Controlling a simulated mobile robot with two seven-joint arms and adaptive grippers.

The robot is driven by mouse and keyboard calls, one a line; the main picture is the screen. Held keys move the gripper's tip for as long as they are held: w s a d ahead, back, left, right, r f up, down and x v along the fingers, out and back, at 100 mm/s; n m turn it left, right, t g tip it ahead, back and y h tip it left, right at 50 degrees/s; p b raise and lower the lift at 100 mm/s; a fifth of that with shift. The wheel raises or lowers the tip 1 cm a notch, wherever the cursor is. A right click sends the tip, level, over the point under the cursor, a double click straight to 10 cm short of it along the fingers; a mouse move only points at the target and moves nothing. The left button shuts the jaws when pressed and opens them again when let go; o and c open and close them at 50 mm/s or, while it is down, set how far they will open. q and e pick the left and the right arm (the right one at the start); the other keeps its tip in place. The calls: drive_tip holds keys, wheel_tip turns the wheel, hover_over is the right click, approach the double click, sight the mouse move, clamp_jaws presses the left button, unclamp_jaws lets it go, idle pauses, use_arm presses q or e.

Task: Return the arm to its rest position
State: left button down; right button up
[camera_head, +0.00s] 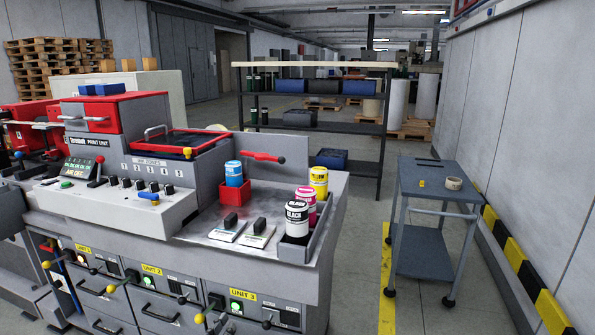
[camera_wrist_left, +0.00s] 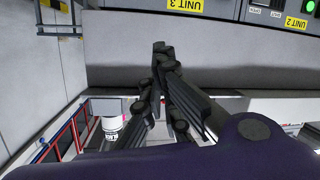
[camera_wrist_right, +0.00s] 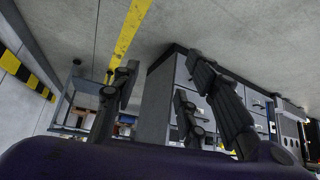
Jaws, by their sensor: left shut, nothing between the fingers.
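Neither of my arms shows in the head view. My left gripper (camera_wrist_left: 160,50) shows in the left wrist view with its dark fingertips together and nothing between them. It is in front of the grey machine panel with the "UNIT 3" label (camera_wrist_left: 185,5). My right gripper (camera_wrist_right: 165,72) shows in the right wrist view with its fingers spread wide apart and empty. Grey floor and the side of the grey machine (camera_wrist_right: 157,100) show behind it. The grey print machine (camera_head: 165,205) stands at the left and centre of the head view.
Ink cans, including a black one (camera_head: 297,218), stand in a tray at the machine's right edge. A blue can (camera_head: 234,174) sits in a red holder. A grey cart (camera_head: 425,182) stands right, beside the wall. Floor between cart and machine is clear.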

use_arm(q)
drive_tip(key=s+a+f+g+p, duration=0.1)
drive_tip(key=s+f, duration=0.4)
drive_tip(key=s, duration=0.8)
drive_tip(key=s+a+f+m+g+y+p, duration=0.1)
drive_tip(key=s+f+g, duration=0.2)
drive_tip(key=s, duration=1.1)
drive_tip(key=s+a+f+g+y+p, duration=0.1)
drive_tip(key=s+f+g+p, duration=0.1)
drive_tip(key=s+f, duration=0.7)
drive_tip(key=s, duration=0.5)
drive_tip(key=shift+m, duration=0.3)
use_arm(e)
wheel_tip(320, 180, up, 6)
drive_tip(key=w, duration=0.2)
drive_tip(key=shift+w+a+f+t, duration=0.15)
drive_tip(key=shift+w+t, duration=0.2)
drive_tip(key=shift+t, duration=0.05)
use_arm(q)
drive_tip(key=shift+w, duration=0.1)
use_arm(e)
drive_tip(key=shift+w+a+r, duration=0.15)
drive_tip(key=shift+w+r, duration=0.05)
drive_tip(key=shift+w, duration=0.35)
